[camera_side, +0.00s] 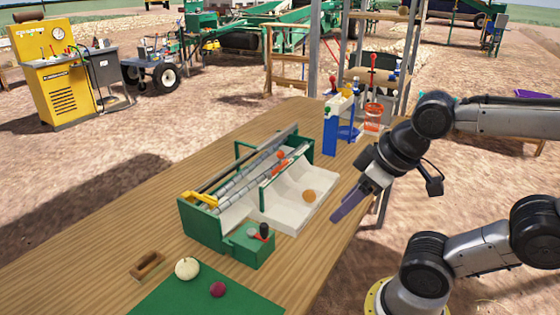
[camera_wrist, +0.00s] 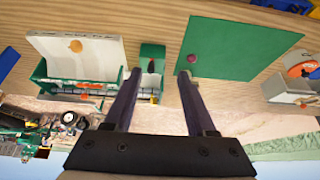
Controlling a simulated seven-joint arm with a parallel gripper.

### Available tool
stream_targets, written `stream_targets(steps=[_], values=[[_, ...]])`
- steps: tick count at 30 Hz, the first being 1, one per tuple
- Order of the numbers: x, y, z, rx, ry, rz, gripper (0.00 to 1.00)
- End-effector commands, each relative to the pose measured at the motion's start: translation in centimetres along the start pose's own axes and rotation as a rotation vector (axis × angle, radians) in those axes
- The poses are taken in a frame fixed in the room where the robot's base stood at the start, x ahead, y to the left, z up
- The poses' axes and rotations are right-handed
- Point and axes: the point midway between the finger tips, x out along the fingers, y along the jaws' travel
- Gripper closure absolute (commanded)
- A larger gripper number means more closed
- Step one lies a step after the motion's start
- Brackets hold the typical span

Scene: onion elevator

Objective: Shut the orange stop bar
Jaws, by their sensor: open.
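The green onion elevator (camera_side: 205,232) stands on the wooden table, with grey rollers and a white tray (camera_side: 288,213) on its right side. Small orange parts (camera_side: 278,167) sit at the upper edge of the tray by the rollers; they look like the orange stop bar, but its exact position is too small to tell. An orange-brown onion (camera_side: 309,196) lies in the tray, also seen in the wrist view (camera_wrist: 76,46). My gripper (camera_side: 338,215) is open and empty, in the air to the right of the tray, apart from it. In the wrist view its fingers (camera_wrist: 160,76) are spread.
A green control box (camera_side: 248,247) with red and black knobs juts from the elevator's front. A wooden brush (camera_side: 147,265) lies nearby. A blue stand (camera_side: 338,125) is behind.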

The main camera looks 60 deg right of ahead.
Motion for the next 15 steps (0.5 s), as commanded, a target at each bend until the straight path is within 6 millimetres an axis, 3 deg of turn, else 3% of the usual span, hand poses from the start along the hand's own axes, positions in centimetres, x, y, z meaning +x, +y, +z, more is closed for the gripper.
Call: stream_targets(steps=[1, 4, 9, 15], values=[[0.0, 0.0, 0.0, -0.010, 0.000, 0.000, 0.55], [-0.5, -0.1, -0.5, -0.062, 0.008, -0.006, 0.73], [-2.4, 0.1, -5.5, -0.149, 0.036, -0.011, 1.00], [-2.2, 3.6, -13.2, -0.144, -0.002, 0.018, 1.00]])
